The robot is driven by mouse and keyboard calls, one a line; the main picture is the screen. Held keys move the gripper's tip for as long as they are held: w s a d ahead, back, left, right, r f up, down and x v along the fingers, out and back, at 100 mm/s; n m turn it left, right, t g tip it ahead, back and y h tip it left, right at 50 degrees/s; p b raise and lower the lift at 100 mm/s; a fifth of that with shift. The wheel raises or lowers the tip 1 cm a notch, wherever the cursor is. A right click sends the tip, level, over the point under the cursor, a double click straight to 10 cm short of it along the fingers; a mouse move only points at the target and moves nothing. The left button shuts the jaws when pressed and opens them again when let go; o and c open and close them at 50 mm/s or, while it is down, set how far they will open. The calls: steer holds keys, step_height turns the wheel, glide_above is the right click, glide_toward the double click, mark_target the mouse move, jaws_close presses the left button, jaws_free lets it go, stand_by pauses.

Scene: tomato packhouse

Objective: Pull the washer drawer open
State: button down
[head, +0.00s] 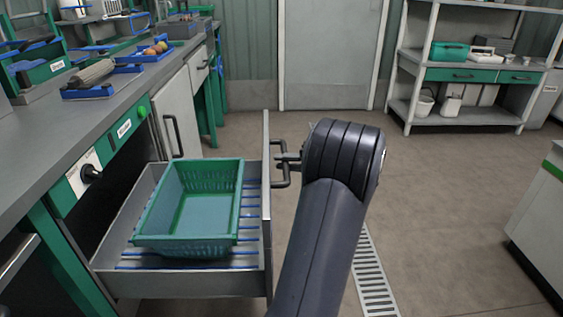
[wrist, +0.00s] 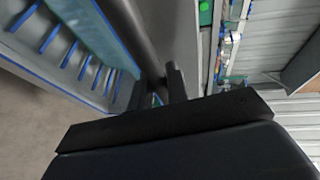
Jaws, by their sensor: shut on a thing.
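The washer drawer (head: 190,286) is pulled out from under the counter in the head view. It holds a green basket (head: 187,240) on blue-striped slats. My gripper (head: 284,158) is at the drawer's front and is shut on the dark bar handle (head: 281,183). My dark arm hides part of the floor beyond. In the wrist view, my gripper (wrist: 172,88) is close against the drawer's front panel (wrist: 165,35), and the blue-striped drawer floor (wrist: 60,50) shows at the upper left. The fingertips are partly hidden there.
The counter (head: 110,100) runs along the left, with a control knob (head: 91,173) and a green button (head: 142,112) on its front. A shelf unit (head: 470,75) stands at the back right. A white cabinet (head: 545,220) is at the right. The floor between is open, with a drain grate (head: 372,280).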

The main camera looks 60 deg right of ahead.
steer(key=c, duration=1.4)
jaws_free()
steer(key=shift+o, duration=0.2)
steer(key=p+v, duration=0.3)
steer(key=v, duration=0.7)
steer(key=shift+s, duration=0.4)
steer(key=shift+w, duration=0.1)
steer(key=b+x, duration=0.3)
steer(key=x, duration=0.7)
steer(key=shift+w+a, duration=0.2)
steer(key=shift+w, duration=0.4)
